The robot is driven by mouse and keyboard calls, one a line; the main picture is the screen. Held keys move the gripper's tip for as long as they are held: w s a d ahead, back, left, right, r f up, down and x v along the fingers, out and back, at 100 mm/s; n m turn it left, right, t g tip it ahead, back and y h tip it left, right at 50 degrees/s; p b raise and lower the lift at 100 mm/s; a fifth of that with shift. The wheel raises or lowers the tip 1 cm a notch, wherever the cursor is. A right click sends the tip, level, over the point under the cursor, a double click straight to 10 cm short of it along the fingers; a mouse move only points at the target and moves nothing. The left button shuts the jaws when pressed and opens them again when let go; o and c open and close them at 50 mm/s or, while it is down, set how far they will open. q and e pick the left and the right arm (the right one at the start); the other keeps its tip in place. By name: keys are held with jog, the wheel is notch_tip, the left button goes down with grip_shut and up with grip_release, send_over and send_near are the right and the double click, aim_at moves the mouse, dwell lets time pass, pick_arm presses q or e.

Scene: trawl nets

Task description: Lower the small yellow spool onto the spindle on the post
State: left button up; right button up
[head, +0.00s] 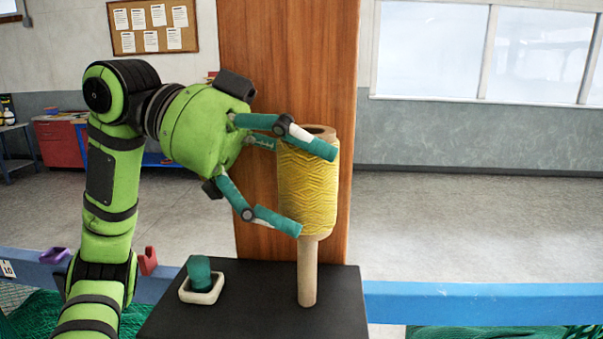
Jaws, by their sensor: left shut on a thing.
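The small yellow spool (306,190) is wound with yellow twine, with a pale core and a hole showing at its top. It is close to upright, directly above a pale wooden post (307,275) that stands on a black top. My left gripper (317,191) is shut on the spool from the left, one finger across its upper part and another at its lower edge. The spool's lower end hides the top of the post and the spindle. I cannot tell whether the spindle is inside the core. My right gripper is not in view.
The black top (255,310) also holds a small teal object (199,271) in a pale square dish (201,292). A wide wooden column (285,50) rises behind the spool. A blue rail (470,303) runs behind the black top, with green netting (490,333) below.

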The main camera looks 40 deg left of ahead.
pick_arm(q)
jog(key=shift+f+b, duration=4.45)
jog(key=shift+f, duration=0.4)
jog(key=o, duration=1.2)
jog(key=shift+r, duration=5)
